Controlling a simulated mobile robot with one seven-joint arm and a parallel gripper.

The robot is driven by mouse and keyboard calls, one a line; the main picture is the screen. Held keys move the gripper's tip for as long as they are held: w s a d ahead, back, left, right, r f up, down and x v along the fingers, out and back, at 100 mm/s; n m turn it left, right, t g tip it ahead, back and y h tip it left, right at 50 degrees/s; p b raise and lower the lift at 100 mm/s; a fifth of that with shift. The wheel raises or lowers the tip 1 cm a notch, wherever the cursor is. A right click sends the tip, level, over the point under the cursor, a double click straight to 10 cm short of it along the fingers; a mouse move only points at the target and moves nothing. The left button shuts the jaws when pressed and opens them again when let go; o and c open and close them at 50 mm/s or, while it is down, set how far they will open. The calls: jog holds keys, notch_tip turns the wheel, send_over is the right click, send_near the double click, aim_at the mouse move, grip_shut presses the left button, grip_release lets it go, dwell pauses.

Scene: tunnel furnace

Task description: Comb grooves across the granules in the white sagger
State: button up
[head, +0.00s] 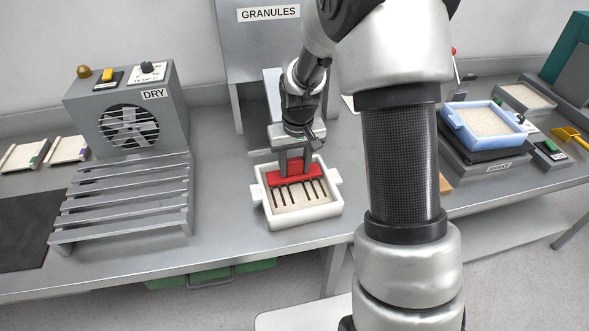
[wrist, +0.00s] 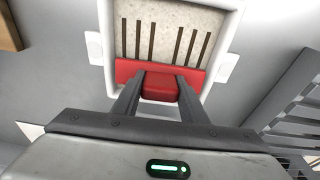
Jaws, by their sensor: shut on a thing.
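The white sagger (head: 308,217) stands on the metal bench below the granules hopper. Pale granules (head: 299,197) fill it, with several dark parallel grooves running from the comb toward the near wall. My gripper (head: 295,164) is shut on a red comb (head: 290,175), which sits across the far part of the sagger. In the wrist view, the fingers (wrist: 158,90) pinch the red comb's grip (wrist: 160,84). The white sagger's wall (wrist: 105,30) and the dark grooves in the granules (wrist: 165,28) show beyond it. The comb's teeth and their depth are hidden.
A slatted rack (head: 125,195) and a DRY fan box (head: 128,105) stand left. The GRANULES hopper (head: 240,45) rises behind the sagger. A blue sagger (head: 448,117) with pale granules sits on the SHAKE unit at right. The bench's front edge is close to the white sagger.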

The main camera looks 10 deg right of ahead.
jog(key=shift+t+b, duration=0.6)
jog(key=shift+b, duration=0.4)
jog(key=shift+s+f, duration=0.15)
jog(key=shift+s, duration=0.35)
jog(key=shift+w, duration=0.1)
jog(key=shift+w, duration=0.3)
jog(key=shift+w, duration=0.7)
jog(key=shift+b, duration=0.35)
jog(key=shift+s+f, duration=0.1)
jog(key=shift+s, duration=0.2)
